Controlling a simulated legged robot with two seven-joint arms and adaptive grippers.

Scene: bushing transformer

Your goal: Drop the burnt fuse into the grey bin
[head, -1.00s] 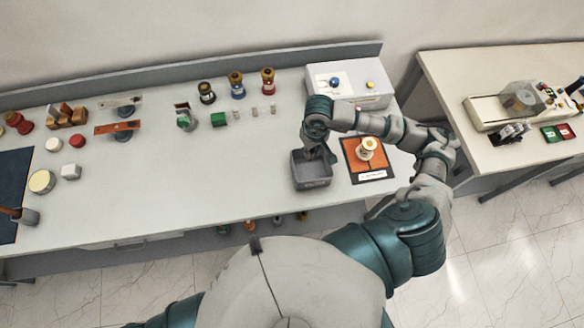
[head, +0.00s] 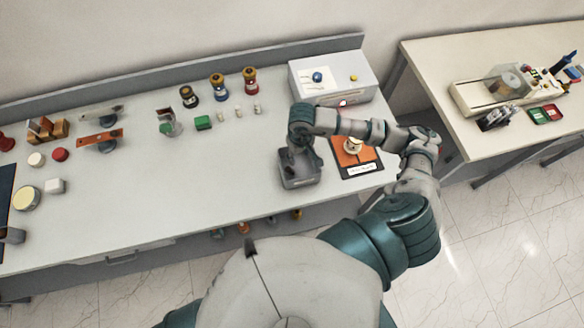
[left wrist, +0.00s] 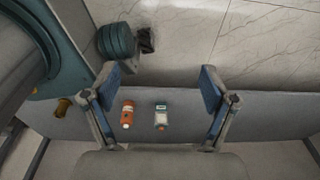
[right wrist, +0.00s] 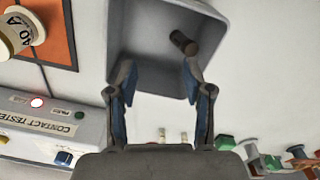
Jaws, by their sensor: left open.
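The grey bin (head: 299,181) stands on the bench, left of the orange pad, below my right gripper. In the right wrist view its inside (right wrist: 150,35) fills the top middle. A short dark brown cylinder, which looks like the burnt fuse (right wrist: 184,42), lies in the bin near its wall. My right gripper (right wrist: 158,82) is open, its two fingers apart with nothing between them, over the bin's rim. It also shows in the head view (head: 306,163). My left gripper (left wrist: 160,78) is open and empty; it is not visible in the head view.
An orange pad (head: 346,158) with a cream spool-like piece (head: 353,146) lies right of the bin. The contact tester box (head: 330,78), with a lit red lamp in the right wrist view, stands behind. Small fuses (head: 239,112) stand left of it. The bench's middle front is clear.

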